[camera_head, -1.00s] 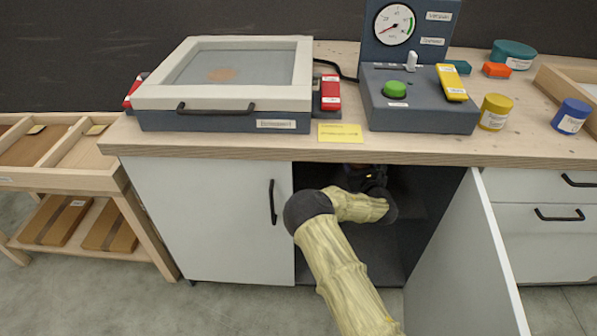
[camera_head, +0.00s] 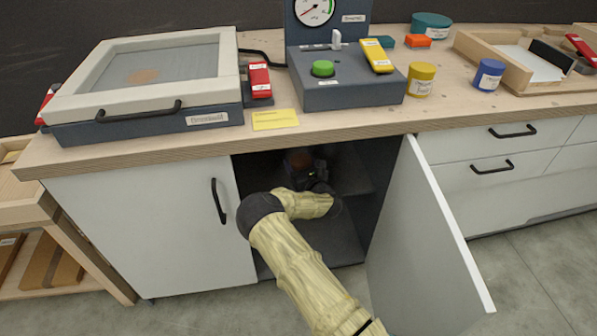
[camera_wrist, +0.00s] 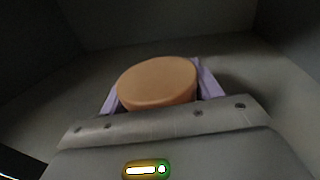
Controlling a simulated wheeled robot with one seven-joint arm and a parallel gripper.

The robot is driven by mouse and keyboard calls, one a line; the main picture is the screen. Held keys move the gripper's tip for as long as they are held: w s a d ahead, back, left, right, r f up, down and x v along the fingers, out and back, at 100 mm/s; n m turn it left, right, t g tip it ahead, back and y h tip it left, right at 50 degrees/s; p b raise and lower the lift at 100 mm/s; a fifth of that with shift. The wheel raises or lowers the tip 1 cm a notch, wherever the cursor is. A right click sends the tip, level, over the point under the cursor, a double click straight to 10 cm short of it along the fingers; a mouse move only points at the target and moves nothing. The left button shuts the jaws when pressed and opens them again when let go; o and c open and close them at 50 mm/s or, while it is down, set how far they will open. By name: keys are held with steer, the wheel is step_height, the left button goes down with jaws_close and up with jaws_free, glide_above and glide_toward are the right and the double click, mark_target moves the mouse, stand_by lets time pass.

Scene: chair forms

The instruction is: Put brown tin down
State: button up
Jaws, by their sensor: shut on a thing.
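The brown tin (camera_wrist: 158,82) is round with a flat top. In the wrist view it sits between the two pale purple fingers of my gripper (camera_wrist: 158,88), which is shut on it. In the head view my arm reaches through the open cabinet door into the dark space under the worktop. The cabinet's dark shelf (camera_head: 350,180) is partly visible. Whether the tin touches a surface is not clear.
The open cabinet door (camera_head: 425,250) stands to the right of my arm. The closed white front (camera_head: 145,230) is on the left, and the worktop edge (camera_head: 330,138) runs above. Grey inner walls (camera_wrist: 155,22) surround the gripper in the wrist view.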

steer(key=f, duration=0.2)
steer(key=f+b, duration=0.1)
steer(key=shift+d+f, duration=0.2)
steer(key=shift+d, duration=0.1)
steer(key=shift+f, duration=0.25)
steer(key=shift+a, duration=0.15)
steer(key=shift+s+a+f, duration=0.1)
steer(key=shift+a, duration=0.05)
steer(key=o, duration=1.1)
steer(key=shift+s+r, duration=0.1)
steer(key=shift+r, duration=0.1)
